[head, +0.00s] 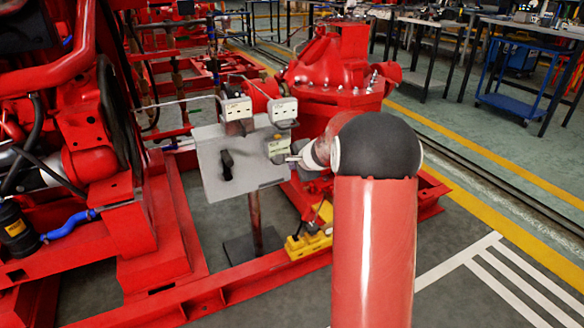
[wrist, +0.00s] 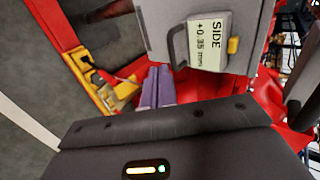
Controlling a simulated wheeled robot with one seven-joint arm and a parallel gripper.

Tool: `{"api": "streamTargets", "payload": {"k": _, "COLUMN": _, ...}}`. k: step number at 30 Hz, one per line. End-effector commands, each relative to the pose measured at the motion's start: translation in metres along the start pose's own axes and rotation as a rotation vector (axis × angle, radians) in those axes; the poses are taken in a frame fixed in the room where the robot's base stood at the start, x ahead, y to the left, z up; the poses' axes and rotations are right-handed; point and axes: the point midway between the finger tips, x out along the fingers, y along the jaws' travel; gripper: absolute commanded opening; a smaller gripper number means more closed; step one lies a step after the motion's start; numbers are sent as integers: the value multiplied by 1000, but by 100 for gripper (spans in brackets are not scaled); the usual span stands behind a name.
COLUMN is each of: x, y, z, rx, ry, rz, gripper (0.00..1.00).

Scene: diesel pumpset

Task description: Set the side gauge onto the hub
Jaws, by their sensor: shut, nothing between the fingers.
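The side gauge (wrist: 208,42) shows in the wrist view as a pale box marked SIDE and +0.35 mm, with a grey handle and a yellow button. In the head view the side gauge (head: 276,148) sits at the right part of the grey panel (head: 212,180). My gripper (wrist: 158,70) has its purple fingers together, beside and below the handle in the wrist view, with nothing between them. In the head view my gripper (head: 292,158) is just right of the gauge, partly hidden by my arm. I cannot tell which part is the hub.
Two white boxes, one left (head: 237,108) and one right (head: 283,108), stand at the panel's top edge with thin cables. A black part (head: 227,165) is on the panel face. Red machinery (head: 335,65) stands behind.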

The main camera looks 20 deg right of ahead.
Motion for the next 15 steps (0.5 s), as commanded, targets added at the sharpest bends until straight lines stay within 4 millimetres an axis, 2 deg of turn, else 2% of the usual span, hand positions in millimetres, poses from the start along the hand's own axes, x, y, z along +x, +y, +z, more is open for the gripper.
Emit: {"api": "streamTargets", "payload": {"k": 15, "x": -87, "y": -1, "z": 0, "rx": -1, "ry": 1, "rz": -1, "gripper": 0}}
